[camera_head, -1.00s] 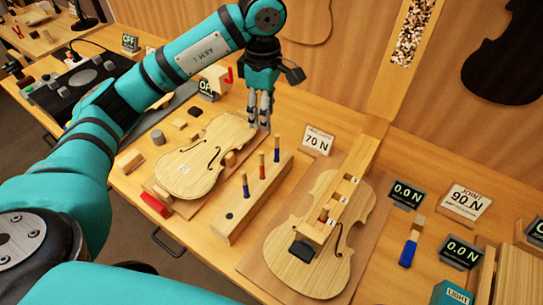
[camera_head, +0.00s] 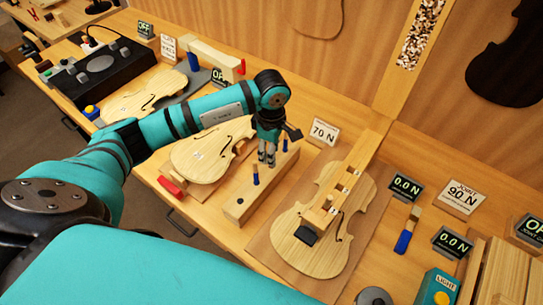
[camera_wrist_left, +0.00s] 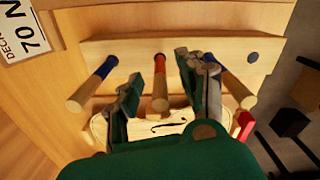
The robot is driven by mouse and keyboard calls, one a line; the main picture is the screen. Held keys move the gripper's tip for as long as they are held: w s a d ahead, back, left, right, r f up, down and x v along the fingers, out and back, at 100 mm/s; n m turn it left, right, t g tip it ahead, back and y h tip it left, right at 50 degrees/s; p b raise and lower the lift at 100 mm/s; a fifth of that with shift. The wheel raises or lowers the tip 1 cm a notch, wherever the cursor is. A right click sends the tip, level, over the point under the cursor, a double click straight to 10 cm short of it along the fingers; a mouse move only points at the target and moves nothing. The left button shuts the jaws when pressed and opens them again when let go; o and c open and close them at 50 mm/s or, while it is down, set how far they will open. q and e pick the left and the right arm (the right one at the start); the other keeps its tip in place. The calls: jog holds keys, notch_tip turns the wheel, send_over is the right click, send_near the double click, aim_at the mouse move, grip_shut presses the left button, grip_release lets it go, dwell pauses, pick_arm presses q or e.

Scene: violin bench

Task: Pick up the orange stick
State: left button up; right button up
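The orange stick (camera_wrist_left: 160,87), with a red-orange upper part and a pale wooden handle, is the middle one of three sticks in the wooden rack (camera_wrist_left: 215,48). In the left wrist view its neighbours are two blue sticks, one at left (camera_wrist_left: 92,84) and one at right (camera_wrist_left: 236,90). My left gripper (camera_wrist_left: 160,78) is open, with one finger on each side of the orange stick; I see gaps and no clear contact. In the head view the left gripper (camera_head: 267,160) points down over the rack (camera_head: 240,209) and hides the orange stick. My right gripper is out of view.
A violin body (camera_head: 205,155) lies left of the rack, and another (camera_head: 290,235) lies at right with a neck clamp on it. A "70 N" sign (camera_head: 324,131) stands behind the rack. A blue-handled brush (camera_head: 405,238) lies further right.

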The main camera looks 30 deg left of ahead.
pick_arm(q)
jog(key=shift+f, duration=1.05)
grip_shut()
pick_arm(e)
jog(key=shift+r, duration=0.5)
